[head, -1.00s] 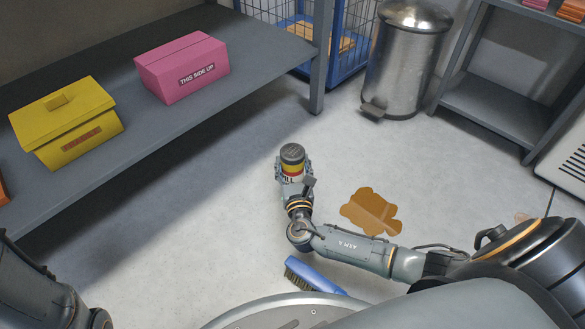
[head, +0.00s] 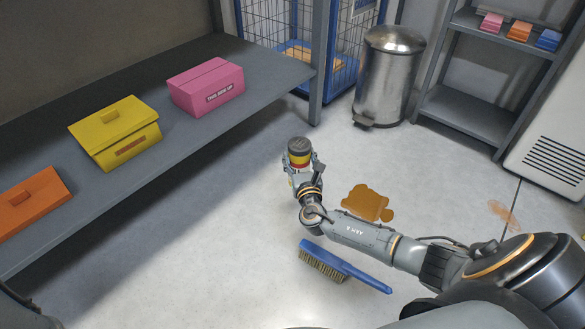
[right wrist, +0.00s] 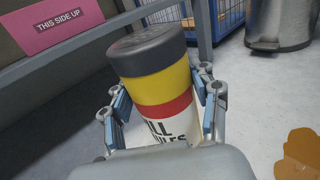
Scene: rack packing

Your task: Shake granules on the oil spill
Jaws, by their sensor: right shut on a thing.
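My right gripper (head: 302,172) is shut on the granule canister (head: 299,152), which has a dark grey lid, yellow and red bands and a white lower part. In the right wrist view the canister (right wrist: 158,85) sits between the fingers (right wrist: 160,112), lid up and slightly tilted. The brown oil spill (head: 366,202) lies on the floor to the right of the canister, apart from it, partly behind my right forearm. Its edge also shows in the right wrist view (right wrist: 300,155). My left gripper is out of view.
A blue brush (head: 343,267) lies on the floor near me. A grey shelf (head: 60,193) at left holds orange, yellow and pink boxes. A metal bin (head: 388,80) stands at the back. A fainter orange stain (head: 503,213) is at right. Floor left of the canister is clear.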

